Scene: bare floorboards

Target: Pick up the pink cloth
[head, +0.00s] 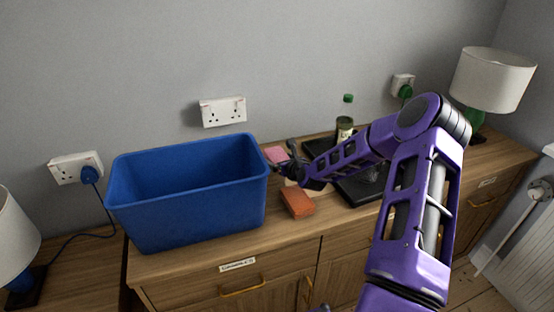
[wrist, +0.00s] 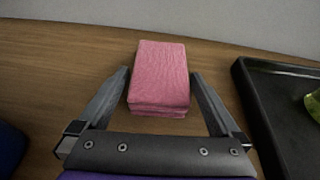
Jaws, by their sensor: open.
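The pink cloth (wrist: 158,78) is a folded, block-shaped stack lying on the wooden sideboard top. In the wrist view it sits between and just ahead of the spread fingers of my gripper (wrist: 160,96). The fingers are open, one on each side of its near end, with gaps showing on both sides. In the head view the pink cloth (head: 276,154) lies right of the blue bin, partly hidden by my gripper (head: 287,158).
A blue bin (head: 190,210) stands close on the left. An orange block (head: 297,202) lies nearer the front edge. A black tray (wrist: 275,110) is close on the right, with a green-capped bottle (head: 345,120) behind. A lamp (head: 492,80) stands far right.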

